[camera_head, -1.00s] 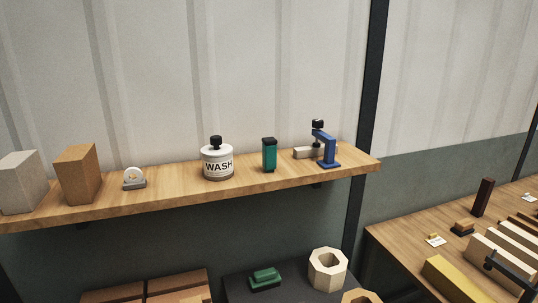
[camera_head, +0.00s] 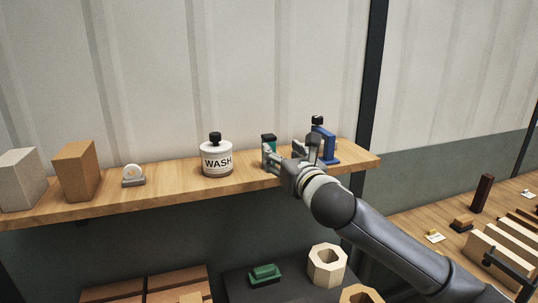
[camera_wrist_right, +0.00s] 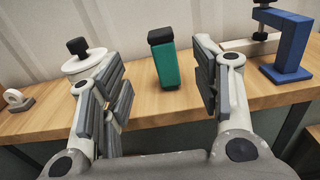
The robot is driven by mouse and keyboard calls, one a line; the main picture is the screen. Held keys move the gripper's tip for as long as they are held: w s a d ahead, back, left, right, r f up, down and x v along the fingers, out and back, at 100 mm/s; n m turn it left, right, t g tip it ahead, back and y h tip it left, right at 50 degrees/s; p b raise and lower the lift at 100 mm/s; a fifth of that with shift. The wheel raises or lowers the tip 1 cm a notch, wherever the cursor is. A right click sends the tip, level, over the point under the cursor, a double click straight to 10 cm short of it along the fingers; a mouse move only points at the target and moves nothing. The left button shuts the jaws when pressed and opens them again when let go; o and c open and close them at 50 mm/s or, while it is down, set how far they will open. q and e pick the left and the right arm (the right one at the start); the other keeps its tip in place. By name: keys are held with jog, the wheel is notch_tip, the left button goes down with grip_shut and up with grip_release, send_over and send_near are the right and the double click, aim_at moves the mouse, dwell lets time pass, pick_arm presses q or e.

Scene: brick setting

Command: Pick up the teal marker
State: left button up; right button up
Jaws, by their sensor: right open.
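The teal marker (camera_wrist_right: 164,62) is a short teal block with a black cap, standing upright on the wooden shelf. In the right wrist view it stands ahead of my right gripper (camera_wrist_right: 160,92), between the lines of the two fingers and apart from both. In the head view the marker's black cap (camera_head: 268,137) shows, while most of its body is hidden behind my right gripper (camera_head: 288,160). My right gripper is open and empty at the shelf's front edge. My left gripper is not in view.
A white WASH bottle (camera_head: 216,158) stands left of the marker, and a blue clamp (camera_head: 325,146) stands to its right. The wooden shelf (camera_head: 180,190) also holds two blocks and a small round item (camera_head: 133,174) further left. A workbench (camera_head: 405,223) lies at lower right.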

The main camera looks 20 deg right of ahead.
aim_at(271, 141)
jog(key=w+p, duration=0.1)
jog(key=w, duration=0.4)
jog(key=shift+w+a+r+p, duration=0.1)
jog(key=shift+w+r+p, duration=0.05)
jog(key=shift+w+p, duration=0.7)
jog(key=shift+w, duration=0.05)
jog(key=w+p, duration=0.1)
jog(key=w, duration=0.2)
jog(key=shift+w+f+p, duration=0.2)
jog(key=shift+w+p, duration=0.2)
jog(key=shift+w, duration=0.2)
jog(key=shift+s, duration=0.1)
jog(key=c, duration=1.1)
jog(key=shift+r, duration=0.15)
